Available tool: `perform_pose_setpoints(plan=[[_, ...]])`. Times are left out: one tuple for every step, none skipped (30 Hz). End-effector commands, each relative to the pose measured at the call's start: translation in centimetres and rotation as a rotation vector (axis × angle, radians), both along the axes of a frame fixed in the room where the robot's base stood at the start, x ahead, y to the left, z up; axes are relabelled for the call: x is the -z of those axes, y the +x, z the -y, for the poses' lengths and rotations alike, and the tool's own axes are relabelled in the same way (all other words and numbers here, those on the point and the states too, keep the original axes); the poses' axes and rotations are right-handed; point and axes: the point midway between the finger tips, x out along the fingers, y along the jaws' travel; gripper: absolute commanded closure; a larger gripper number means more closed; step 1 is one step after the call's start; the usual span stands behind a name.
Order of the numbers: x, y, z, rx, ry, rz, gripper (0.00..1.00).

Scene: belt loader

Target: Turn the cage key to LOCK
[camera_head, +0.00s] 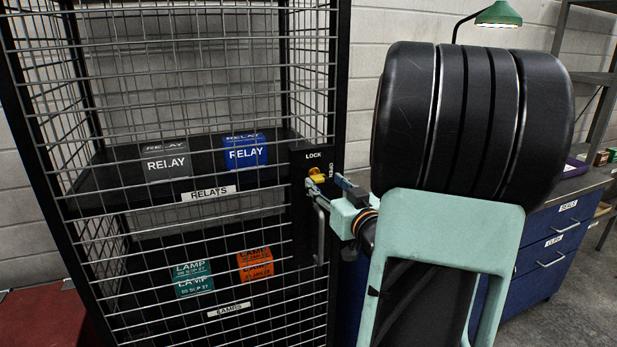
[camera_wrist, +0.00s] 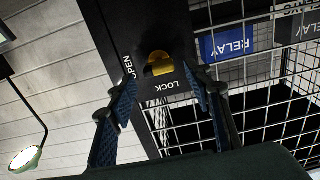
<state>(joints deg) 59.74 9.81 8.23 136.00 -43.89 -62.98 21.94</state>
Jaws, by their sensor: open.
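The yellow cage key (camera_head: 317,175) sits on the black lock plate (camera_head: 303,215) at the right side of the cage front. LOCK is printed above the key and OPEN to its right. In the wrist view the key (camera_wrist: 160,64) shows between my fingertips, its bar lying roughly crosswise, in line with OPEN. My gripper (camera_head: 327,184) is open in front of the plate; in the wrist view its blue fingers (camera_wrist: 159,80) spread either side of the key. I cannot tell whether they touch it.
The wire cage (camera_head: 209,190) holds grey and blue RELAY boxes (camera_head: 245,152) above, green and orange LAMP boxes (camera_head: 255,264) below. A vertical handle (camera_head: 320,232) stands just below the key. Blue drawers (camera_head: 560,240) and a green lamp (camera_head: 499,14) are at right.

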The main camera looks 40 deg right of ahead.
Motion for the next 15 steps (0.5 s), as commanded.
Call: perform_pose_setpoints(plan=[[0.0, 1.0, 0.2, -0.002, 0.001, -0.001, 0.54], [0.0, 1.5, 0.3, -0.002, 0.001, -0.001, 0.54], [0.0, 2.0, 0.4, -0.001, 0.0, 0.0, 0.54], [0.0, 2.5, 0.5, -0.002, 0.0, -0.001, 0.54], [0.0, 2.8, 0.6, -0.002, 0.0, -0.002, 0.54], [0.0, 3.2, 0.7, -0.001, 0.0, -0.001, 0.54], [0.0, 3.5, 0.8, -0.001, 0.0, -0.001, 0.54], [0.0, 3.7, 0.9, 0.0, 0.0, -0.001, 0.54], [0.0, 3.9, 0.9, 0.0, 0.0, -0.001, 0.54], [0.0, 4.1, 1.0, 0.0, 0.0, -0.001, 0.54], [0.0, 4.2, 1.0, 0.0, -0.001, -0.001, 0.54], [0.0, 4.3, 1.0, 0.0, -0.001, -0.001, 0.54], [0.0, 4.3, 1.0, 0.0, -0.001, -0.001, 0.54], [0.0, 4.3, 1.0, 0.0, -0.001, -0.001, 0.54], [0.0, 4.3, 1.0, 0.001, -0.001, -0.001, 0.54]])
